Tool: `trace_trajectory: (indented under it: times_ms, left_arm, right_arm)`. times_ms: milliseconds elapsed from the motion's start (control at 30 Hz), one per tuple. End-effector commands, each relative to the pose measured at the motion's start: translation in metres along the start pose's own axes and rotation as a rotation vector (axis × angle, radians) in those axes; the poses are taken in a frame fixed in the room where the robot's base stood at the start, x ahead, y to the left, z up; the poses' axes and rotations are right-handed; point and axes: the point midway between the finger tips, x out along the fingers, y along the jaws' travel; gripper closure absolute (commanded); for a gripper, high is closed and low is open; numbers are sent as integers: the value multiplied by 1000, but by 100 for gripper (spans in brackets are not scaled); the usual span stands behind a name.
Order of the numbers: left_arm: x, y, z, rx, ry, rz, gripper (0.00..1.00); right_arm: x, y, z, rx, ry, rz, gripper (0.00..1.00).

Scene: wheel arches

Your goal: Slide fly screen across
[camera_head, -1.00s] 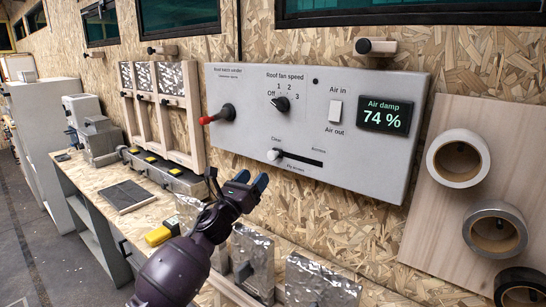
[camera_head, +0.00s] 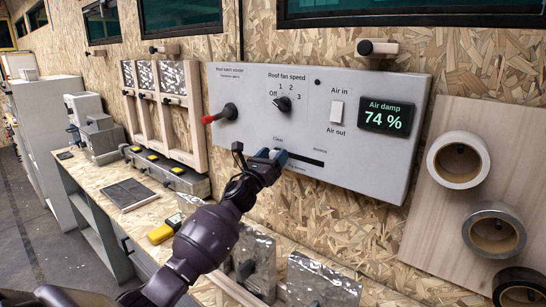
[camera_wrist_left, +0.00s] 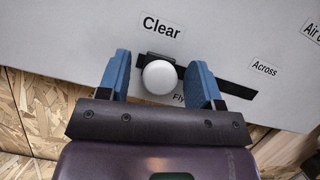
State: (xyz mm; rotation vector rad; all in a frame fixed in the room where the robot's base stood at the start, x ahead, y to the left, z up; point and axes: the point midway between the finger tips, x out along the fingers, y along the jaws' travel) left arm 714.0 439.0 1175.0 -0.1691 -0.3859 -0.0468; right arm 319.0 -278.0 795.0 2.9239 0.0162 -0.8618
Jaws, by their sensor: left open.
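The fly screen slider is a round white knob (camera_wrist_left: 159,77) at the "Clear" end of a dark horizontal slot (camera_head: 306,160) in the grey wall panel. In the wrist view the slot (camera_wrist_left: 237,90) runs right toward the "Across" label. My left gripper (camera_head: 271,156) is open, its blue fingers on either side of the knob. Gaps show between the knob and both fingers in the wrist view. In the head view the gripper mostly hides the knob. My right gripper is not in view.
The grey panel (camera_head: 235,160) also holds a red-tipped lever (camera_head: 222,115), a fan dial (camera_head: 282,104), an air switch (camera_head: 336,111) and a display (camera_head: 386,117) reading 74 %. Tape rolls hang at right. Foil-faced blocks (camera_head: 320,282) stand below the panel. The slot's right part is clear.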

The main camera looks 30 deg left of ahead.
Motion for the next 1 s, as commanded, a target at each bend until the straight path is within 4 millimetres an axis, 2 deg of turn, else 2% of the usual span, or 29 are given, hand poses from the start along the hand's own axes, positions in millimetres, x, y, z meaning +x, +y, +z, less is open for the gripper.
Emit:
trace_trajectory:
  times_ms: [33, 67, 400, 533, 633, 900, 1000]
  left_arm:
    - [0, 0, 0, 0, 0, 0, 42]
    - [0, 0, 0, 0, 0, 0, 47]
    - [0, 0, 0, -1, 0, 0, 99]
    - [0, -1, 0, -2, 0, 0, 100]
    - [-1, -12, -3, -5, 2, -2, 100]
    - [-5, -85, -13, -9, 2, -6, 100]
    - [-7, -106, -16, -7, 2, -4, 100]
  right_arm:
    - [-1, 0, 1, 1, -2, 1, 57]
    - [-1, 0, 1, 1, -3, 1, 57]
    - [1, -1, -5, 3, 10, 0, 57]
    - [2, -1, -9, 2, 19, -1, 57]
    - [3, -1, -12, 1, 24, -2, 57]
    - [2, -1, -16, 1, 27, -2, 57]
    - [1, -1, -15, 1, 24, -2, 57]
